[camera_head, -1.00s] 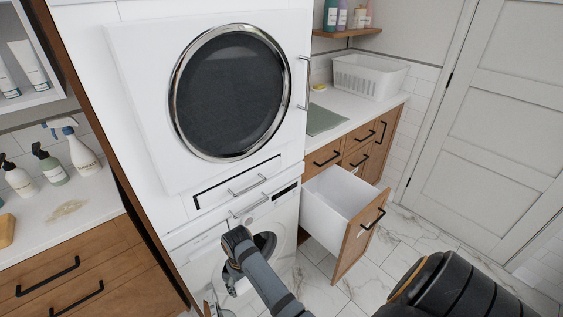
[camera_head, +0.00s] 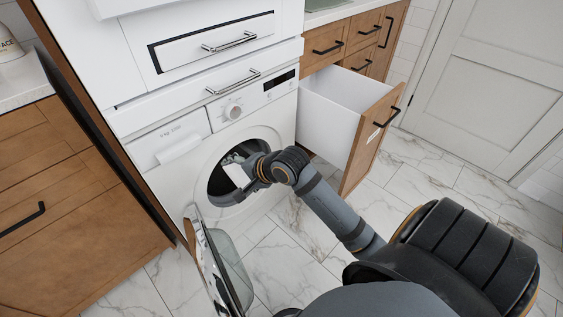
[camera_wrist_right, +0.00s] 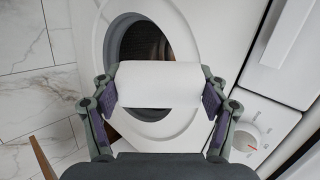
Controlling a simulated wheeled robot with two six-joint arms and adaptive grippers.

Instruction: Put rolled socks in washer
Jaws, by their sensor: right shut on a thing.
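The washer (camera_head: 205,150) is a white front-loader under a white stacked unit. Its round door (camera_head: 228,268) hangs open towards the lower left of the head view. My right gripper (camera_head: 240,170) is at the washer's dark round opening (camera_head: 222,190). It is shut on a white roll, the rolled socks (camera_head: 238,174). In the right wrist view the socks (camera_wrist_right: 158,84) span between both fingers, in front of the opening (camera_wrist_right: 135,42), and hide part of it. From the head view I cannot tell how far they are inside the rim. My left gripper is not in view.
An open white drawer with a wooden front (camera_head: 368,138) sticks out right of the washer, beside my right arm. A wooden cabinet (camera_head: 60,190) stands at left. The marble floor (camera_head: 440,165) is clear at right.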

